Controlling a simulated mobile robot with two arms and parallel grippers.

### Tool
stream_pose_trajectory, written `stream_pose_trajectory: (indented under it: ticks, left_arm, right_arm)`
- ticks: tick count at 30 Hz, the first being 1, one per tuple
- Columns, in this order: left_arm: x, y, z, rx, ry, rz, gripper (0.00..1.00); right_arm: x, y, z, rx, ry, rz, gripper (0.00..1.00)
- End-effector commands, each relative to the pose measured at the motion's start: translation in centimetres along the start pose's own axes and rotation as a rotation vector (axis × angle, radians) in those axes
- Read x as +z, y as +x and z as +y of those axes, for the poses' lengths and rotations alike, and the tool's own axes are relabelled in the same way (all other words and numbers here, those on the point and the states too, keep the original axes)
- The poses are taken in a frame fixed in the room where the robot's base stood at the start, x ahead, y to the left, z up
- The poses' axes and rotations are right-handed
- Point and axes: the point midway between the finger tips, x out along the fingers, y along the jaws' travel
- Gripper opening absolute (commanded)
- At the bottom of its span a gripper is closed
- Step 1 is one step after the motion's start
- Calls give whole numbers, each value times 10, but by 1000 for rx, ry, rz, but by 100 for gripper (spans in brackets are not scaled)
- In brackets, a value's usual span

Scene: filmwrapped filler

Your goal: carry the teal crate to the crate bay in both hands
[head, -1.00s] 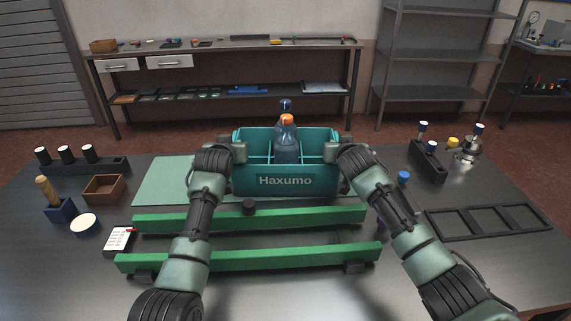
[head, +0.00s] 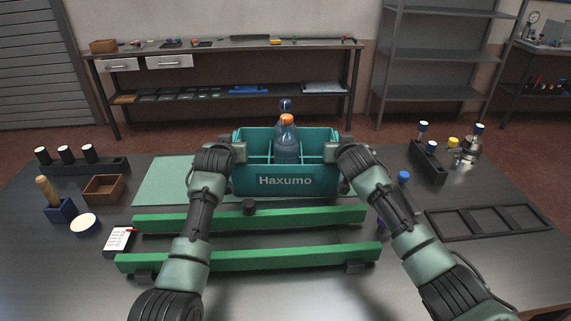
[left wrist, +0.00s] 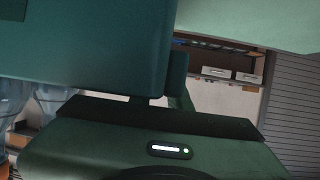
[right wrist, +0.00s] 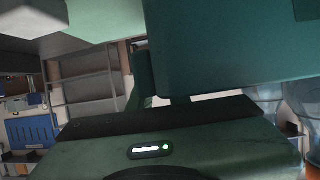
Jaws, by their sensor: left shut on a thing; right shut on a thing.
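The crate's wall fills much of the left wrist view (left wrist: 90,50) and the right wrist view (right wrist: 225,50). Its underside is hidden, so I cannot tell its height above the table.
Two green rails (head: 250,257) lie across the table in front of the crate. A pale green mat (head: 165,180) shows behind and left. A black slotted frame (head: 490,221) lies at right, near a bottle rack (head: 427,160). A wooden box (head: 104,188) and white dish (head: 84,224) are left.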

Motion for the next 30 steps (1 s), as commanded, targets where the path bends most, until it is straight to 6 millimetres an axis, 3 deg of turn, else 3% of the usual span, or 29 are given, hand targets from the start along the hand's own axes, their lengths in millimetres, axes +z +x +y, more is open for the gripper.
stream_pose_trajectory:
  ticks: [17, 30]
  left_arm:
    - [-8, -2, 0, 1, 0, 10, 0]
    - [-40, -15, 0, 1, 0, 11, 0]
  right_arm:
    - [-7, -2, -1, -2, 0, 8, 0]
    - [-39, -15, -1, -2, 0, 10, 0]
